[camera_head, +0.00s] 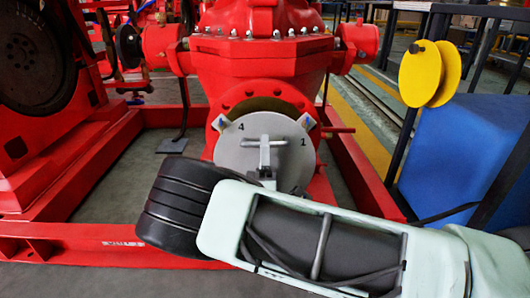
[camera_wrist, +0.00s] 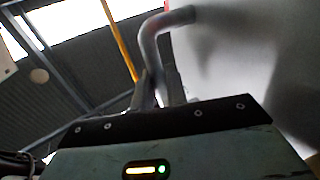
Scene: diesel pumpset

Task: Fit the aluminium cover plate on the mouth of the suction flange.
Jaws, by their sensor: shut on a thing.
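The aluminium cover plate (camera_head: 238,158) is a round grey disc marked 4 and 1, with a bar handle (camera_head: 282,142) on its face. My gripper (camera_head: 266,172) is shut on the handle, and the fingers are partly hidden by my arm. The plate stands roughly upright in front of the red suction flange (camera_head: 250,96). A dark crescent of the flange mouth shows above the plate's top edge, so the plate appears low against it. I cannot tell whether they touch. In the wrist view the bent handle (camera_wrist: 150,42) rises between the fingers, beside the pale plate face (camera_wrist: 240,60).
Two blue-and-white pieces (camera_head: 222,122) (camera_head: 306,121) sit at the plate's upper left and right. Red frame rails (camera_head: 355,165) flank the pump. A yellow disc pair (camera_head: 420,74) and a blue box (camera_head: 455,145) stand at right. A black flywheel (camera_head: 35,60) is at left.

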